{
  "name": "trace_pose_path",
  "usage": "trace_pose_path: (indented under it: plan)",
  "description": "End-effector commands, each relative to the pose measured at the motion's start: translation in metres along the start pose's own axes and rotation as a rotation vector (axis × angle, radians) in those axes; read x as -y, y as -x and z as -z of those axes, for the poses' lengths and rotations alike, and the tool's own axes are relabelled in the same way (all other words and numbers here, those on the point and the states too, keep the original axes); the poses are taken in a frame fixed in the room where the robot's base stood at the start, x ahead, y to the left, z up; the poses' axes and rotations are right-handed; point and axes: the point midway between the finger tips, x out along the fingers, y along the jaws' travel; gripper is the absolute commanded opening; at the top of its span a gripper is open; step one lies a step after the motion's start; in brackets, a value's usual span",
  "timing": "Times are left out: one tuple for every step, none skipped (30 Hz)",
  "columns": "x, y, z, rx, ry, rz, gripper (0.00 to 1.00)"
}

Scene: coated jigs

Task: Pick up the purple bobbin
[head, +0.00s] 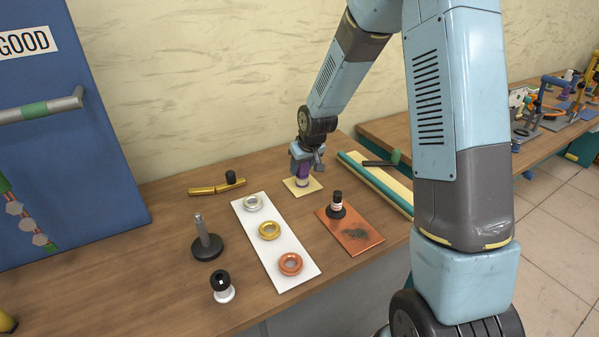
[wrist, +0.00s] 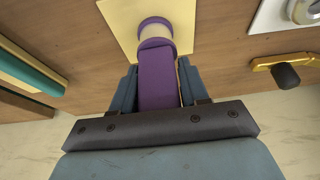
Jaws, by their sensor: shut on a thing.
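The purple bobbin (head: 303,181) is upright at a pale yellow square pad (head: 314,187) near the back of the wooden table. In the wrist view its purple upper part (wrist: 157,75) lies between my fingers, and its flanges with a pale band between them (wrist: 155,31) show beyond, over the pad. My gripper (head: 305,165) has come down from above and is shut on the bobbin's upper part; its two blue fingers flank it in the wrist view (wrist: 157,90). I cannot tell whether the bobbin's base touches the pad.
A white board (head: 277,243) with silver, gold and copper rings lies to the left. A copper plate (head: 362,236) with a black bobbin (head: 337,205) is in front.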

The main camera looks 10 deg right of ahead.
Motion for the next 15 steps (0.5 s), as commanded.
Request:
trace_pose_path:
  plan:
    - [0.000, 0.000, 0.000, 0.000, 0.000, 0.000, 0.00]
    - [0.000, 0.000, 0.000, 0.000, 0.000, 0.000, 0.00]
    - [0.000, 0.000, 0.000, 0.000, 0.000, 0.000, 0.00]
    - [0.000, 0.000, 0.000, 0.000, 0.000, 0.000, 0.00]
    - [0.000, 0.000, 0.000, 0.000, 0.000, 0.000, 0.00]
    - [0.000, 0.000, 0.000, 0.000, 0.000, 0.000, 0.00]
    - [0.000, 0.000, 0.000, 0.000, 0.000, 0.000, 0.00]
    - [0.000, 0.000, 0.000, 0.000, 0.000, 0.000, 0.00]
    - [0.000, 0.001, 0.001, -0.001, 0.000, 0.000, 0.00]
    - [0.000, 0.001, 0.001, -0.001, 0.000, 0.000, 0.00]
    - [0.000, 0.002, 0.001, -0.001, 0.000, 0.000, 0.00]
    - [0.000, 0.004, 0.002, -0.002, 0.000, 0.000, 0.00]
    - [0.000, 0.006, 0.003, -0.002, 0.000, 0.000, 0.00]
    - [0.000, 0.009, 0.004, -0.002, -0.001, -0.001, 0.00]
    - [-0.001, 0.013, 0.006, -0.003, -0.001, -0.001, 0.00]
